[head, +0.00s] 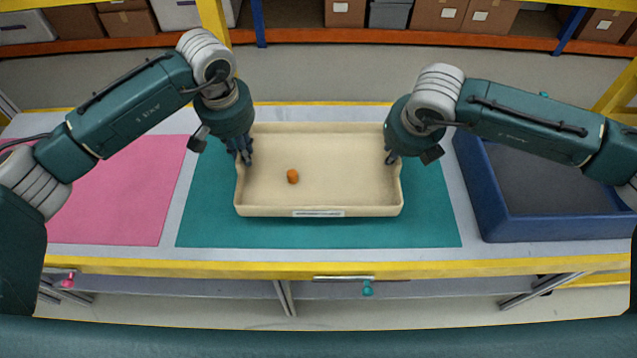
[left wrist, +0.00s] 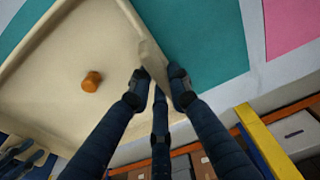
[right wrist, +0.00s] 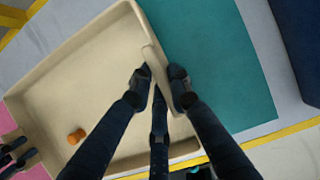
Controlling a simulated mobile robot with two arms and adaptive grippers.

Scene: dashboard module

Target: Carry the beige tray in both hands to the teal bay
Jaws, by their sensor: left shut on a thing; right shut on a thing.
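The beige tray (head: 340,185) is over the teal bay (head: 220,225) in the head view, with teal showing on its left, right and front sides. I cannot tell whether it touches the bay or hangs just above it. A small orange cylinder (head: 292,176) is inside the tray, left of the middle. My left gripper (head: 243,158) is shut on the tray's left wall, seen close in the left wrist view (left wrist: 158,75). My right gripper (head: 391,158) is shut on the right wall, seen close in the right wrist view (right wrist: 160,80).
A pink bay (head: 120,195) lies left of the teal one. A blue walled bin (head: 560,228) stands at the right. The table's yellow front edge (head: 200,266) runs along the near side. Shelves with boxes (head: 410,15) stand behind, beyond the floor.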

